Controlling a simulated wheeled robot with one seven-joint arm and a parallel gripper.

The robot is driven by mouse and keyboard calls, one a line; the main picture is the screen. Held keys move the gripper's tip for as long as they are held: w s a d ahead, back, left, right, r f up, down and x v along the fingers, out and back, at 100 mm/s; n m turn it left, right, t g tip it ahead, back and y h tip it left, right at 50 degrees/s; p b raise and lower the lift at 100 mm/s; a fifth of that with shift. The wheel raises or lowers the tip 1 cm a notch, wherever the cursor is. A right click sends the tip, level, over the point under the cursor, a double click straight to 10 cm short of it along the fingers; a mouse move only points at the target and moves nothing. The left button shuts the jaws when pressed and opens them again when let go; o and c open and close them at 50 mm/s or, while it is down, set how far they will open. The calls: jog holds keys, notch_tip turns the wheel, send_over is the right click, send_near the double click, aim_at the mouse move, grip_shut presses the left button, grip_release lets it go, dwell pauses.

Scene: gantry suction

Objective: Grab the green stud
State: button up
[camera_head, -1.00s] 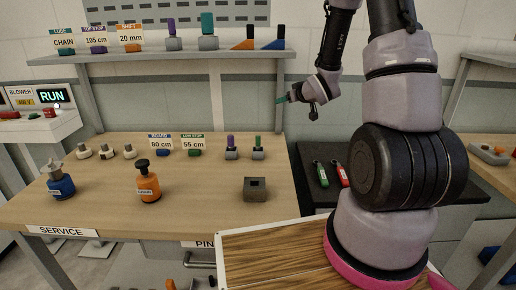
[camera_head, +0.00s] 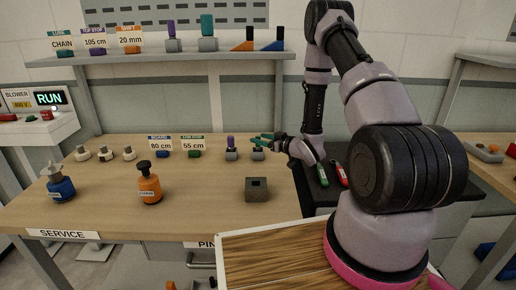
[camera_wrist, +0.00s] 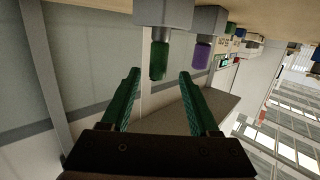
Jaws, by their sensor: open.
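The green stud (camera_wrist: 159,62) stands in a grey block (camera_wrist: 160,14) on the bench, and the wrist view shows it upside down. My gripper (camera_wrist: 158,74) is open, with its green fingers on either side of the line to the stud. The stud's free end appears between the fingertips, with gaps on both sides; its exact depth between them is unclear. In the head view my gripper (camera_head: 263,140) comes in level from the right and mostly hides the stud above its grey block (camera_head: 258,155).
A purple stud (camera_head: 231,142) in a like block stands just left; it also shows in the wrist view (camera_wrist: 203,54). A square grey socket (camera_head: 257,190) sits nearer on the bench. A shelf (camera_head: 190,57) with more studs runs above. Labelled signs (camera_head: 160,143) stand further left.

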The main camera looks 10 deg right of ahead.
jog(key=x, duration=0.5)
jog(key=shift+w+f, duration=0.3)
jog(key=shift+f, duration=0.05)
grip_shut()
